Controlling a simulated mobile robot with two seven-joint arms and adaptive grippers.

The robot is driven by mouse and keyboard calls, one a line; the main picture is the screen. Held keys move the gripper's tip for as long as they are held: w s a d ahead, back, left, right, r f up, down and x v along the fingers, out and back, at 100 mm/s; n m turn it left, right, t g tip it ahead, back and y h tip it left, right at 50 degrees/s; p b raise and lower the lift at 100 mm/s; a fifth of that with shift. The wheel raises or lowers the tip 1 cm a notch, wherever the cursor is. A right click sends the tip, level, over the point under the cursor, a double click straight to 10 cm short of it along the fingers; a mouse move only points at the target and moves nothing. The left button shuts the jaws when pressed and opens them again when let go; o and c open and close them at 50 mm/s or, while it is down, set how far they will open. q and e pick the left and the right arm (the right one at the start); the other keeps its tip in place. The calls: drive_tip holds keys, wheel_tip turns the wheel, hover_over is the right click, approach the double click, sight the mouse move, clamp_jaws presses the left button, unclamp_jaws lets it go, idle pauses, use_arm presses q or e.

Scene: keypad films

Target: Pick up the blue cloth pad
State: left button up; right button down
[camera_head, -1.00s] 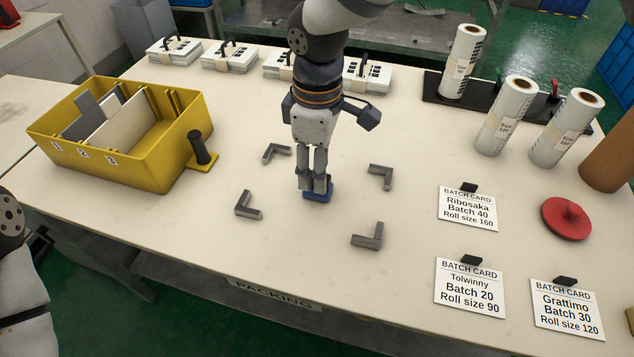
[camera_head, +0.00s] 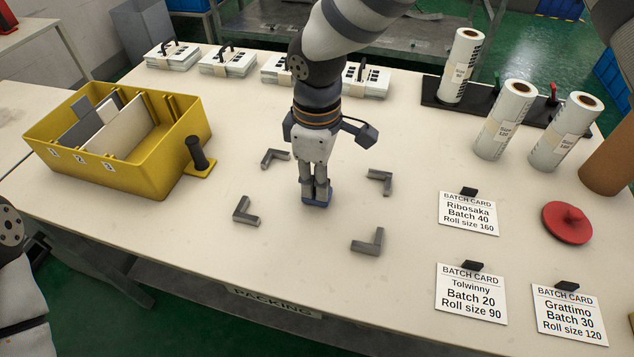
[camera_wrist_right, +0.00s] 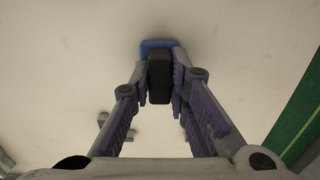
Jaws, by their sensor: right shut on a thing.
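The blue cloth pad (camera_head: 316,201) is at the middle of the table, among the grey corner brackets (camera_head: 367,241). My right gripper (camera_head: 314,188) points down over it. In the right wrist view, the gripper (camera_wrist_right: 160,85) is shut on the pad's dark grip (camera_wrist_right: 160,70), and the pad's blue part (camera_wrist_right: 157,43) shows beyond the fingertips. The fingers hide part of the pad. I cannot tell whether its underside touches the table. Part of my left arm shows at the left edge; its gripper is out of view.
A yellow bin (camera_head: 120,165) with dividers stands at left. Stacks of cards (camera_head: 227,62) line the back. White rolls (camera_head: 505,120), a red knobbed disc (camera_head: 567,222) and batch cards (camera_head: 470,293) are at right. The table front between the brackets is clear.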

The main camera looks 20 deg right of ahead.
wheel_tip(320, 180, up, 3)
drive_tip(key=shift+w+r, duration=0.1)
drive_tip(key=shift+r, duration=0.1)
use_arm(q)
drive_tip(key=shift+w+r+t+p, duration=0.3)
drive_tip(key=shift+w+r+p, duration=0.5)
drive_tip(key=shift+w+r, duration=0.25)
use_arm(e)
drive_tip(key=s+a+r, duration=0.3)
drive_tip(key=a+r, duration=0.1)
drive_tip(key=a, duration=0.2)
drive_tip(key=s+a+r, duration=0.3)
drive_tip(key=a+r, duration=0.2)
drive_tip(key=a, duration=0.1)
drive_tip(key=shift+s+a+r, duration=0.15)
drive_tip(key=shift+s+a, duration=0.1)
